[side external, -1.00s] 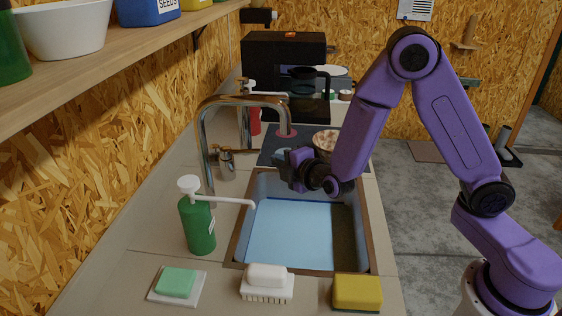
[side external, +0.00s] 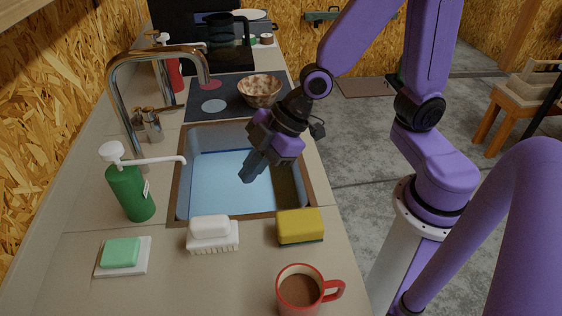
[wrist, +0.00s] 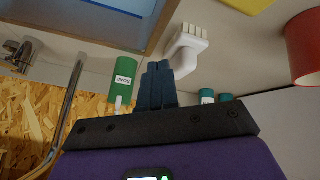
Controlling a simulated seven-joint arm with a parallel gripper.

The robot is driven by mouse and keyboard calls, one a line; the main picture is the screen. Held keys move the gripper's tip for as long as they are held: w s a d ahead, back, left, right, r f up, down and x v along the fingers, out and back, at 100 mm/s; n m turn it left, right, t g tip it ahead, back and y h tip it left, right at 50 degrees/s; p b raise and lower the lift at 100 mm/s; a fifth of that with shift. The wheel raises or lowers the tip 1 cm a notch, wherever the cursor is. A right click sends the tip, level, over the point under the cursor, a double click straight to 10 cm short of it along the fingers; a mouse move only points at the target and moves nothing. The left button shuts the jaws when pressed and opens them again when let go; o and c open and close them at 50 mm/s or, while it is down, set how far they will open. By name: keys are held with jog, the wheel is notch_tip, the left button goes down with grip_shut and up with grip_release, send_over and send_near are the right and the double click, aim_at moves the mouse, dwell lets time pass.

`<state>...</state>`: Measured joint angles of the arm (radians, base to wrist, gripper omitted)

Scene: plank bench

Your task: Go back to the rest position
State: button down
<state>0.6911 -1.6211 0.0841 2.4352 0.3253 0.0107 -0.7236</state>
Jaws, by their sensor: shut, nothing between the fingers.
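My gripper (side external: 252,172) hangs over the sink (side external: 181,185), with its dark fingers pointing down toward the basin. In the wrist view the two fingers (wrist: 157,86) are together, with nothing held between them. The purple and black wrist hides part of the sink's right side in the side view.
A chrome tap (side external: 120,90) and green soap bottle (side external: 133,192) stand left of the sink. A white brush (side external: 212,235), yellow sponge (side external: 300,227), green soap bar (side external: 121,253) and coffee mug (side external: 299,291) line the front. A patterned bowl (side external: 260,92) stands behind.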

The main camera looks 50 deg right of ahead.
jog(key=s+d+r+m+g+h, duration=0.2)
jog(key=s+d+r+g+h, duration=0.1)
jog(key=s+d, duration=1)
jog(key=shift+s+d+m+g+h, duration=0.4)
jog(key=shift+s+h, duration=0.3)
jog(key=shift+h, duration=0.4)
dwell(0.9)
